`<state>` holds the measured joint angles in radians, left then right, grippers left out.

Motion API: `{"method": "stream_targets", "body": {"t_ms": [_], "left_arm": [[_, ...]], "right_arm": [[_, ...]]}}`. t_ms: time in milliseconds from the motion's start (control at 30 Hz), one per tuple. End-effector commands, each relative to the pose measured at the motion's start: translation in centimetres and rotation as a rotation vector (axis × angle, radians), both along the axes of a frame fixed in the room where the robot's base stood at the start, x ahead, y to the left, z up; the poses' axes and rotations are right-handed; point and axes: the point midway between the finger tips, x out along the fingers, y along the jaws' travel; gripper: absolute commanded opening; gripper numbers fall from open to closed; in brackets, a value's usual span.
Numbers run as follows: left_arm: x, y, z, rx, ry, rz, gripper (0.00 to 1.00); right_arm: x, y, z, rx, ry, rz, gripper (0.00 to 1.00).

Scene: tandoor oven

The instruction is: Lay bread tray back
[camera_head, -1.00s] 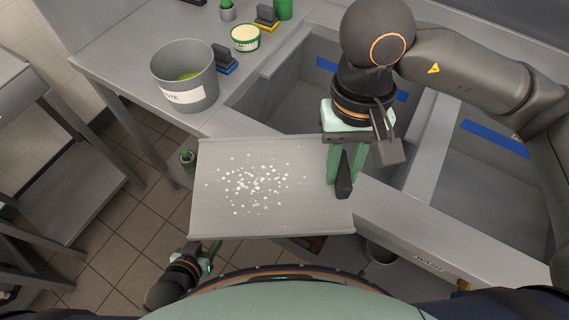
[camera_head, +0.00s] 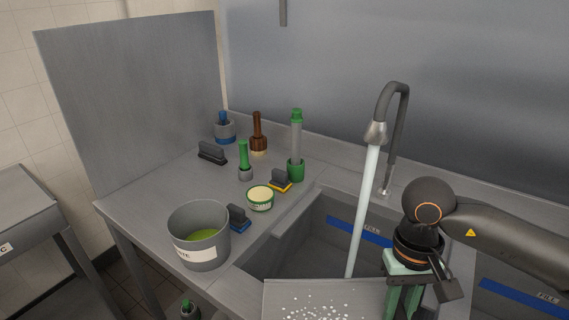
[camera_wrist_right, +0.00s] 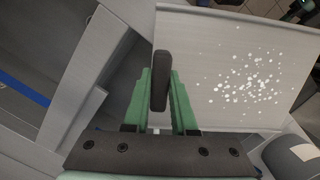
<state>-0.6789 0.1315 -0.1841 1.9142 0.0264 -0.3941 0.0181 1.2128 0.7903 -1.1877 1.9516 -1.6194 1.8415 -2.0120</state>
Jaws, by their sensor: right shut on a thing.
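The bread tray (camera_head: 300,289) is a flat grey sheet with white specks scattered on it. It shows at the bottom of the head view, its near part cut off, in front of the left sink basin. The right wrist view shows more of the tray (camera_wrist_right: 207,60). My right gripper (camera_wrist_right: 160,85) has its green fingers closed around a dark handle-like piece at the tray's edge. How that piece joins the tray is hidden. In the head view the right gripper (camera_head: 404,302) is at the tray's right side, fingertips cut off. My left gripper is out of view.
Water runs from the faucet (camera_head: 376,133) into the basin. A side table (camera_head: 30,225) is at left.

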Motion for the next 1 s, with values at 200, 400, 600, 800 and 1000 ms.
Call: {"method": "stream_targets", "body": {"t_ms": [200, 400, 600, 800, 1000], "left_arm": [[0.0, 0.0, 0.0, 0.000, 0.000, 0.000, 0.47], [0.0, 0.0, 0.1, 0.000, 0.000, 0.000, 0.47], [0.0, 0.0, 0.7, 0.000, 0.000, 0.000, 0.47], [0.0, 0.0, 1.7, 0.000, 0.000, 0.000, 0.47], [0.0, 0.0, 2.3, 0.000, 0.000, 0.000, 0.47]], "right_arm": [[0.6, -0.9, -0.2, 0.001, -0.004, 0.004, 0.00], [0.5, -0.9, -0.1, 0.001, -0.005, 0.004, 0.00], [0.6, -0.8, 1.2, 0.002, -0.006, 0.004, 0.00], [0.6, -0.8, 3.2, 0.002, -0.006, 0.004, 0.00], [0.5, -0.8, 4.8, 0.001, -0.006, 0.004, 0.00]]}}
